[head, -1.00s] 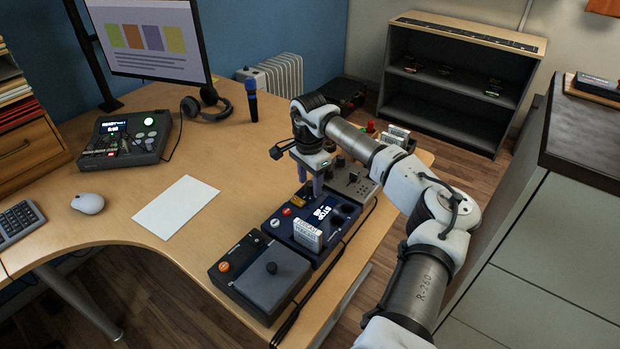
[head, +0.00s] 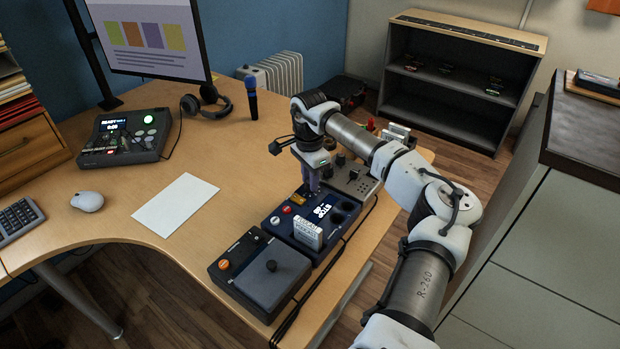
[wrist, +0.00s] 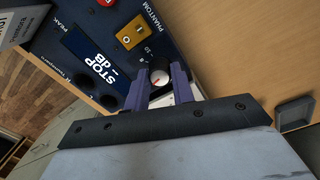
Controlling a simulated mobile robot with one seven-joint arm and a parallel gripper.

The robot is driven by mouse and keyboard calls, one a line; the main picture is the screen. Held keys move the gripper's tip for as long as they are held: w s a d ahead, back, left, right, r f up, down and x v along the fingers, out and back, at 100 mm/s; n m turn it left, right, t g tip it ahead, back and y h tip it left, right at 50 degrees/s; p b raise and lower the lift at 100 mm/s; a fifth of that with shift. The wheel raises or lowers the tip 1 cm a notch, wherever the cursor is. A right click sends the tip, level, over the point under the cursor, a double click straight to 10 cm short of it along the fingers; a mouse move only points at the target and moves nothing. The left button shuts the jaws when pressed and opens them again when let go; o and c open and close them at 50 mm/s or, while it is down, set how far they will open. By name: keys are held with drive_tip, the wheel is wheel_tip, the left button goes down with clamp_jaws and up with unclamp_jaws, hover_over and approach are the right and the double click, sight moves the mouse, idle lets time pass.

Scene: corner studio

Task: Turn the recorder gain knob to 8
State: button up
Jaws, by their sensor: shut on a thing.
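The recorder is the dark blue box (head: 285,232) near the desk's right edge; its screen (head: 321,210) reads STOP and dB, as it does in the wrist view (wrist: 96,68). My gripper (wrist: 160,84) is shut on the knob, one purple finger at each side. In the head view my gripper (head: 312,186) points down at the recorder's far end and hides the knob.
A white card block (head: 308,233) stands on the recorder.

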drive_tip(key=m+b, duration=0.1)
drive_tip(key=m, duration=0.5)
drive_tip(key=shift+b, duration=0.4)
drive_tip(key=m+b, duration=0.1)
drive_tip(key=m, duration=0.5)
drive_tip(key=shift+m, duration=0.3)
drive_tip(key=shift+d, duration=0.1)
drive_tip(key=o, duration=1)
wheel_tip(320, 180, up, 14)
drive_tip(key=shift+w+f+b, duration=0.1)
drive_tip(key=shift+w+b, duration=0.05)
drive_tip(key=shift+b, duration=0.75)
